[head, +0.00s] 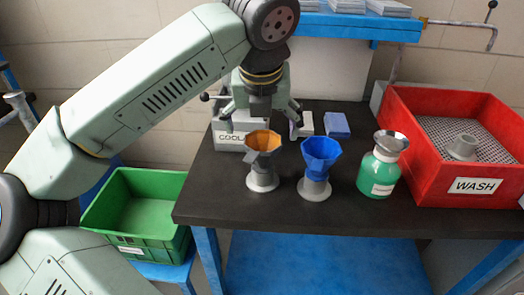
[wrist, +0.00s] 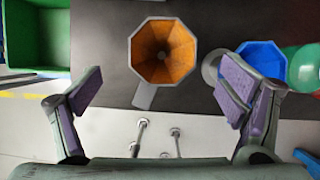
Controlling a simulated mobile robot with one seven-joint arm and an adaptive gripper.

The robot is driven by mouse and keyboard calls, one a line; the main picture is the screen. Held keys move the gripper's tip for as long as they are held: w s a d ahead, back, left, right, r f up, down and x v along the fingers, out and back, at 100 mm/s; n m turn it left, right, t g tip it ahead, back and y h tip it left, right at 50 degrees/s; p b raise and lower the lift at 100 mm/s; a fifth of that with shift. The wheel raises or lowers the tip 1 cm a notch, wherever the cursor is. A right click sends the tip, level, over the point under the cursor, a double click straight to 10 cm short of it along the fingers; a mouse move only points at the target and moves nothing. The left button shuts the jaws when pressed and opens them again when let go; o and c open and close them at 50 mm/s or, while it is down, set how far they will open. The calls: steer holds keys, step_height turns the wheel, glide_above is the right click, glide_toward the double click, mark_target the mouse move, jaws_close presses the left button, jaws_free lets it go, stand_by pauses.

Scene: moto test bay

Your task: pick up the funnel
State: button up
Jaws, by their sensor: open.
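An octagonal funnel with an orange inside and grey outside (head: 264,142) sits upright on a grey stand (head: 262,181) near the table's front left. In the wrist view this funnel (wrist: 163,52) opens toward me, its flat grey tab pointing down the picture. A blue octagonal funnel (head: 320,152) sits on a similar stand to its right and partly shows in the wrist view (wrist: 262,60). A metallic funnel-shaped top (head: 391,142) sits on a green bottle (head: 379,175). My gripper (head: 267,112) is open and empty above the orange funnel, its fingers pointing down and spread wide.
A red WASH bin (head: 425,185) with a grey part in it stands at the table's right. A grey COOLANT-like labelled box (head: 228,138) and small blue and white blocks are behind. A green crate (head: 112,228) stands left of the dark table (head: 225,200). A blue shelf (head: 340,24) hangs above.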

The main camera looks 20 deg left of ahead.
mark_target(263, 143)
steer(key=shift+p+x, duration=1.25)
steer(key=shift+x, duration=2.1)
steer(key=shift+d, duration=0.1)
steer(key=c, duration=1.2)
